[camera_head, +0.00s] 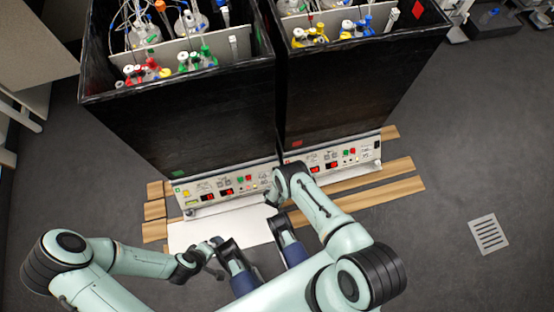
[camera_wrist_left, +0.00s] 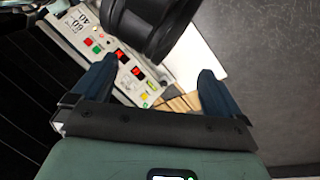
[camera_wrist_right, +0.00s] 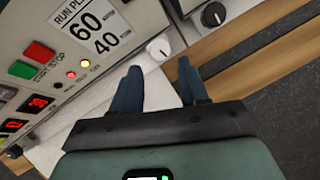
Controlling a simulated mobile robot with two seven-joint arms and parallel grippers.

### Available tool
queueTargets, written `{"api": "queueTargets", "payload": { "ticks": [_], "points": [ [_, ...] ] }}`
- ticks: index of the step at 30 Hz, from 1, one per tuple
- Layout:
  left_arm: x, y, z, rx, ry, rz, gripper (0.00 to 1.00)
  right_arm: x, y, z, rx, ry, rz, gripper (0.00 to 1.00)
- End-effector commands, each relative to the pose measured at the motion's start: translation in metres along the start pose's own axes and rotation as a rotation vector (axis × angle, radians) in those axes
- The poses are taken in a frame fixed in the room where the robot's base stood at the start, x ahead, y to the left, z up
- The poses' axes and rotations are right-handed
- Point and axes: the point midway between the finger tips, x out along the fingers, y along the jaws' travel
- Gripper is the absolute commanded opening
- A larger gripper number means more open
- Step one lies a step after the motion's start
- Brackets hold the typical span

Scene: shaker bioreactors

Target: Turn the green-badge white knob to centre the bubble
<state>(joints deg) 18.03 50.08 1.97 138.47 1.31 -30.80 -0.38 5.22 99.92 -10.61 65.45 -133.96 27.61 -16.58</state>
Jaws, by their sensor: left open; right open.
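The left black shaker unit carries a green badge (camera_head: 178,173) low on its wall, above a white control panel (camera_head: 216,189). A white knob (camera_wrist_right: 158,49) shows in the right wrist view at the panel's end, beside the 60/40 plate. My right gripper (camera_wrist_right: 160,82) is open; the knob is just beyond its fingertips, between them in the picture, with no visible contact. In the head view my right arm hides this end of the panel. My left gripper (camera_wrist_left: 158,72) is open and empty, facing the panel from a distance. I cannot make out the bubble.
The right shaker unit has a red badge (camera_head: 297,142) and its own panel (camera_head: 352,157). Bottles with coloured caps (camera_head: 196,58) fill the boxes' tops. Wooden slats (camera_head: 385,189) and a white sheet (camera_head: 200,233) lie before the units. The floor at right is clear around a drain grate (camera_head: 488,234).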

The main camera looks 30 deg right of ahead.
Motion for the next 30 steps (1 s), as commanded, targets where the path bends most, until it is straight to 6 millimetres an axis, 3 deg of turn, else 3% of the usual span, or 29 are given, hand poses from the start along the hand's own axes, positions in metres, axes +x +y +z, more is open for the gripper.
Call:
{"api": "queueTargets", "payload": {
  "ticks": [1, 8, 12, 26, 30],
  "points": [
    [0.011, -0.004, -0.009, -0.003, 0.025, -0.002, 1.00, 0.014, 0.000, -0.002, 0.000, 0.000, -0.001, 0.44],
    [0.035, -0.014, -0.045, -0.012, 0.125, -0.012, 1.00, 0.048, 0.000, -0.002, 0.001, 0.001, 0.000, 0.44],
    [0.046, -0.027, -0.029, -0.026, 0.074, -0.034, 1.00, 0.059, 0.000, -0.001, 0.001, 0.000, 0.000, 0.44],
    [0.052, -0.035, -0.022, -0.035, 0.049, -0.047, 1.00, 0.065, 0.000, 0.000, 0.001, 0.001, 0.001, 0.44],
    [0.052, -0.035, -0.022, -0.035, 0.049, -0.047, 1.00, 0.065, 0.000, 0.000, 0.001, 0.001, 0.001, 0.02]
  ]
}}
